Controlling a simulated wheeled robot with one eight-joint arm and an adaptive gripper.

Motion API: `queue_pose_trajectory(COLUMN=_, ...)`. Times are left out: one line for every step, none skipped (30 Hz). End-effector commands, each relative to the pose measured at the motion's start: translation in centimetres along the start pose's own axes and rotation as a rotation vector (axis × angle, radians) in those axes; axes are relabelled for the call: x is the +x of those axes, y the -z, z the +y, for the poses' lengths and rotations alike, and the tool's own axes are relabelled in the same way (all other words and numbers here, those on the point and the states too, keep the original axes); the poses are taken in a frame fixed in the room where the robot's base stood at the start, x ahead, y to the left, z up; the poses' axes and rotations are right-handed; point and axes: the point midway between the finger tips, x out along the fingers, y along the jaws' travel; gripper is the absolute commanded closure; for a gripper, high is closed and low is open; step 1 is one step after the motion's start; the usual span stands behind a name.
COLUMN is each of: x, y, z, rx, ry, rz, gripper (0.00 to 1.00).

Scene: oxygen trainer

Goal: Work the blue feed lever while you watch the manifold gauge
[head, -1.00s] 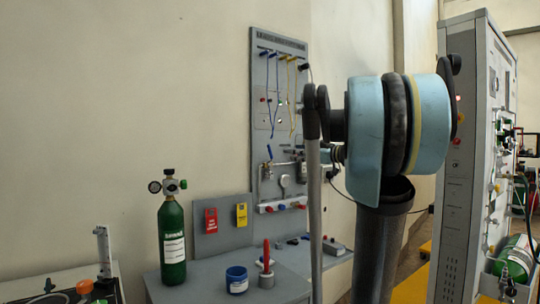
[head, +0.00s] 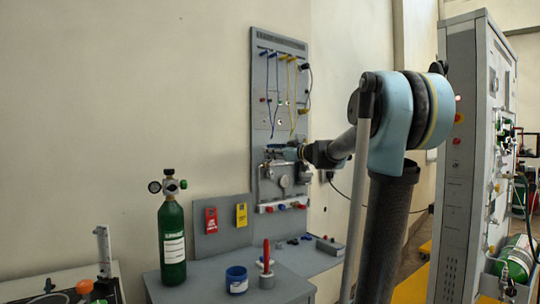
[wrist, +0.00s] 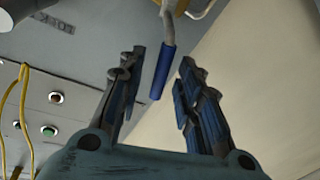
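The blue feed lever (wrist: 163,68) is a blue sleeve on a pale metal stem in the wrist view. My gripper (wrist: 161,62) is open, with one finger on each side of the lever and visible gaps between. In the head view my gripper (head: 284,152) is at the upright grey panel, above the manifold gauge. It seems to cover the lever there. The manifold gauge (head: 285,182) is a small round dial on the panel. Its needle is too small to read.
The grey panel (head: 262,100) carries blue and yellow hoses. Below it, a grey bench (head: 205,280) bears a blue cup (head: 237,281) and a red-handled tool (head: 266,258). A green cylinder (head: 172,240) stands at left. A tall grey cabinet (head: 458,190) stands at right.

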Motion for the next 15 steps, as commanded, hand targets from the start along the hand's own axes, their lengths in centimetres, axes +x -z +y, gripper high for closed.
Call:
queue_pose_trajectory(x=0.6, y=0.0, z=-0.1, rx=0.000, ry=0.002, rz=0.001, gripper=0.68)
queue_pose_trajectory(x=0.9, y=0.0, z=0.0, rx=0.000, ry=0.001, rz=0.000, gripper=0.68)
queue_pose_trajectory(x=1.2, y=0.0, z=0.0, rx=0.000, ry=0.000, rz=0.000, gripper=0.68)
queue_pose_trajectory(x=1.4, y=0.0, z=0.0, rx=0.000, ry=0.000, rz=0.000, gripper=0.68)
queue_pose_trajectory(x=1.5, y=0.0, z=0.0, rx=0.000, ry=0.001, rz=0.000, gripper=0.68)
queue_pose_trajectory(x=1.7, y=0.0, z=0.0, rx=0.000, ry=0.001, rz=0.000, gripper=0.68)
queue_pose_trajectory(x=1.8, y=0.0, z=-0.1, rx=0.000, ry=0.001, rz=0.000, gripper=0.68)
queue_pose_trajectory(x=1.9, y=0.0, z=-0.1, rx=0.000, ry=0.001, rz=0.000, gripper=0.68)
queue_pose_trajectory(x=1.9, y=0.0, z=-0.1, rx=0.000, ry=0.000, rz=0.000, gripper=0.68)
queue_pose_trajectory(x=1.9, y=0.0, z=-0.1, rx=0.000, ry=0.000, rz=0.000, gripper=0.68)
queue_pose_trajectory(x=1.9, y=0.0, z=-0.1, rx=0.000, ry=0.000, rz=0.000, gripper=0.68)
queue_pose_trajectory(x=1.9, y=0.0, z=0.0, rx=0.000, ry=0.000, rz=0.000, gripper=0.68)
queue_pose_trajectory(x=1.9, y=0.0, z=0.0, rx=0.000, ry=0.000, rz=0.000, gripper=0.68)
queue_pose_trajectory(x=1.9, y=0.0, z=0.0, rx=0.000, ry=0.000, rz=0.000, gripper=0.68)
queue_pose_trajectory(x=1.9, y=0.0, z=0.0, rx=0.000, ry=0.000, rz=0.000, gripper=0.68)
